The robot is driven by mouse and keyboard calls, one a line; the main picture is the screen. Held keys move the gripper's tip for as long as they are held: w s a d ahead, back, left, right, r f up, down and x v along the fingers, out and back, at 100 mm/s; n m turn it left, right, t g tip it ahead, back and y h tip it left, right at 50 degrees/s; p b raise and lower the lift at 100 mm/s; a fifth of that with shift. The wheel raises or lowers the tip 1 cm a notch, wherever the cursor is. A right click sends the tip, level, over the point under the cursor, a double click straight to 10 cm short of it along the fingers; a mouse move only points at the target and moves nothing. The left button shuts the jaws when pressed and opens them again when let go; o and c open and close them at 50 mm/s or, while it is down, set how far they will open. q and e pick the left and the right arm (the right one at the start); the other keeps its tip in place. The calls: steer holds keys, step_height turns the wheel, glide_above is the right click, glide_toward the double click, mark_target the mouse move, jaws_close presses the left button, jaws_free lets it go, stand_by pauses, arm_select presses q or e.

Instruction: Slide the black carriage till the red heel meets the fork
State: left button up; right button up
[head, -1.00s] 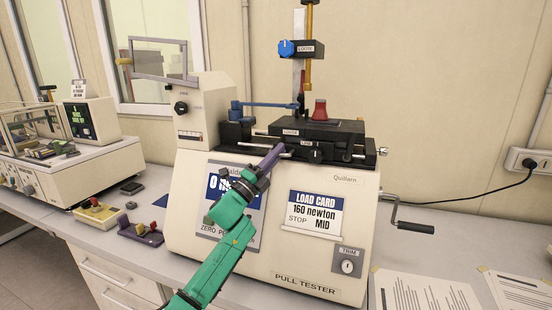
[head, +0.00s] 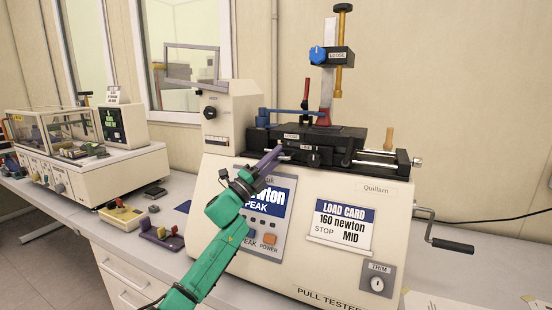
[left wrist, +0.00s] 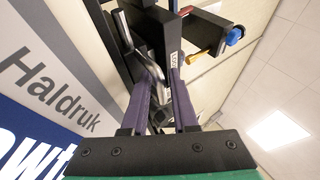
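The black carriage (head: 335,145) sits on the rails of the pull tester, toward their left part. The red heel (head: 323,120) stands on top of it. The fork's silver upright (head: 327,92) comes down right at the heel; whether they touch I cannot tell. My left gripper (head: 280,152) is at the carriage's front left. In the left wrist view its purple fingers (left wrist: 162,80) lie on either side of a silver handle (left wrist: 146,58), seemingly shut on it, beside the black carriage block (left wrist: 165,40). The heel is not clear in that view. My right gripper is out of view.
Bare silver rails (head: 378,158) show right of the carriage. A crank (head: 452,243) sticks out from the tester's right side. A blue arm (head: 285,112) lies behind the carriage. A load card (head: 341,225) reads 160 newton, STOP MID. Small tools (head: 160,237) lie at left.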

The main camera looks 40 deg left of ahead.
arm_select(q)
steer(key=shift+s+f, duration=0.25)
steer(key=shift+f, duration=0.05)
steer(key=b+v, duration=0.6)
steer(key=v, duration=0.7)
steer(key=shift+s, duration=0.4)
steer(key=shift+a+f, duration=0.1)
steer(key=shift+a, duration=0.05)
